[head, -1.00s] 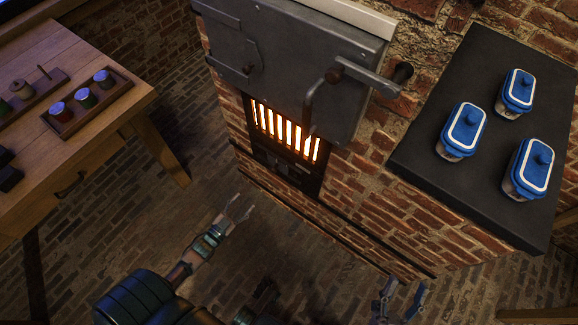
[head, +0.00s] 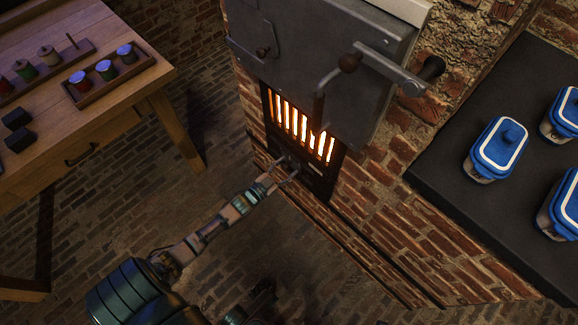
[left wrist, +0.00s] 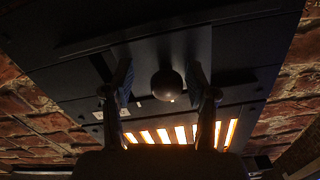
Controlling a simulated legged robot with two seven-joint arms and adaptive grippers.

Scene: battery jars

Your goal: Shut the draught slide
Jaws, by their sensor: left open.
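The draught slide is a dark plate low on the stove front, below the glowing grate (head: 300,128); in the left wrist view it carries a round knob (left wrist: 167,84). My left gripper (head: 289,168) is at this plate in the head view. In the left wrist view its two fingers (left wrist: 165,92) stand open on either side of the knob, with gaps visible between finger and knob. How far the slide stands open is too dark to tell. My right gripper is not in view.
The dark stove door (head: 320,50) with its handle (head: 345,65) is above the grate. A brick base (head: 385,200) surrounds it. A wooden table (head: 120,105) with trays stands left. Blue-lidded jars (head: 498,148) stand on the dark top (head: 450,185) at right. The brick floor between is clear.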

